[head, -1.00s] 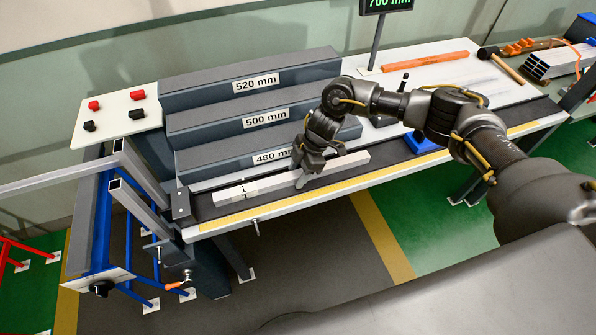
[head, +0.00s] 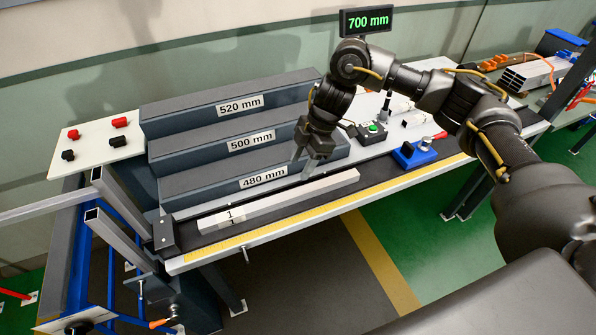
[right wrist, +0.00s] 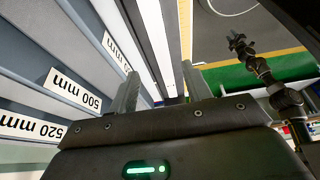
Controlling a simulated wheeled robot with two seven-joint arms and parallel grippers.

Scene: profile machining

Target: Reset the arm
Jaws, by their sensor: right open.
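My right gripper (head: 308,168) is open and empty, pointing down above the bench in front of the stepped rack. In the right wrist view its two fingers (right wrist: 162,90) are spread with nothing held between them. A pale profile bar (head: 290,198) marked "1" lies flat along the dark strip of the bench, left of and nearer than the fingers, apart from them. In the right wrist view a dark jointed arm (right wrist: 262,72), which seems to be my left one, shows at the right; its jaws are too small to judge.
The grey stepped rack (head: 235,140) labelled 480, 500 and 520 mm stands close behind the gripper. A blue clamp block (head: 413,154) and a green-button box (head: 372,130) are to the right. A display (head: 367,21) reads 700 mm. Posts of a blue frame (head: 120,200) stand left.

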